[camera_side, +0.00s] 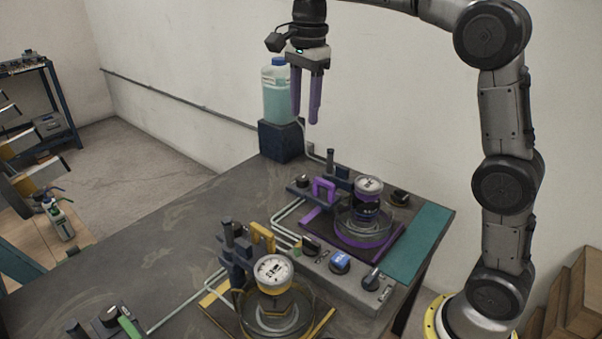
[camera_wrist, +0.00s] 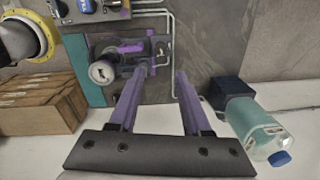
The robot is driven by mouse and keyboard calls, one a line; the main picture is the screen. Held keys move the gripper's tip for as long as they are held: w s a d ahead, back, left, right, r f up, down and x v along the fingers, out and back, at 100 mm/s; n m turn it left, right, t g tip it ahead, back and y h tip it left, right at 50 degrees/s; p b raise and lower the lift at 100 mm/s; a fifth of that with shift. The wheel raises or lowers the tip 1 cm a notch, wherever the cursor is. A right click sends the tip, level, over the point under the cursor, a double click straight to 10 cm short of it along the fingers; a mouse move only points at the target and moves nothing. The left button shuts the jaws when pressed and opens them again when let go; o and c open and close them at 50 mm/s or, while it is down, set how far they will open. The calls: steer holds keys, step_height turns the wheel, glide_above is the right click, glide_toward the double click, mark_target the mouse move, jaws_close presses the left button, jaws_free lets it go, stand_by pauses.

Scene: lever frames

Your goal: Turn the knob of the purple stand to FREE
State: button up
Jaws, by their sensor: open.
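The purple stand (camera_side: 378,252) is at the far right part of the table, with a round white dial (camera_side: 369,185) over a clear dish and a purple handle (camera_side: 323,187) at its left. A black knob (camera_side: 399,197) sits behind the dish to its right, and another dark knob (camera_side: 303,182) is at the left end. I cannot read either knob's setting. My gripper (camera_side: 306,120) is open and empty, high above the back of the table. In the wrist view, the purple stand's dial (camera_wrist: 102,72) shows left of my open gripper (camera_wrist: 160,72).
A yellow stand with a dial (camera_side: 273,270) is in front. A grey panel (camera_side: 350,285) with several knobs lies between the stands. A bottle (camera_side: 278,100) on a dark block (camera_side: 280,142) stands at the back, close to my gripper in the picture.

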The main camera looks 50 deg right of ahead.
mark_target(301, 178)
steer(key=shift+g, duration=0.3)
steer(key=f, duration=1.1)
steer(key=w+f, duration=0.1)
steer(key=f, duration=0.4)
steer(key=shift+w+d+f, duration=0.1)
steer(key=shift+d+f, duration=0.1)
steer(key=shift+f, duration=0.05)
jaws_close()
